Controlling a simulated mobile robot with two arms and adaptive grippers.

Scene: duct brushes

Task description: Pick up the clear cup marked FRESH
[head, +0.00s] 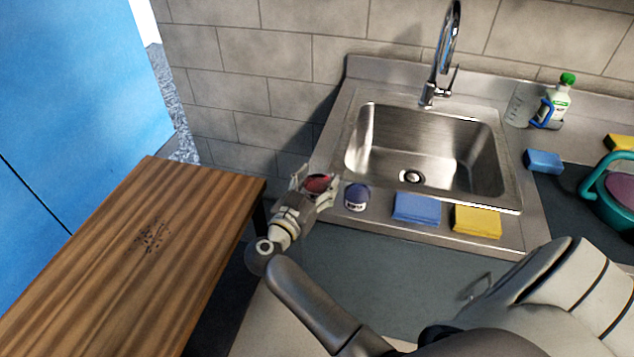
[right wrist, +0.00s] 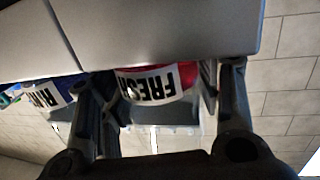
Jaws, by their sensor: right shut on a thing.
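The cup marked FRESH (right wrist: 152,84) shows red with a white label and black letters, upside down in the right wrist view. Its red part (head: 318,183) also shows in the head view, at the left front corner of the sink counter. I cannot tell how clear its walls are. My right gripper (head: 313,188) is shut on this cup, with one finger on each side of it in the right wrist view (right wrist: 160,100). The fingers hide part of the cup. I cannot tell whether it is off the counter. My left gripper is not in view.
A blue cup with a white label (head: 357,197) stands just right of my gripper. A blue sponge (head: 417,209) and a yellow sponge (head: 478,221) lie farther right, in front of the sink (head: 425,150). A wooden table (head: 135,260) is at the left.

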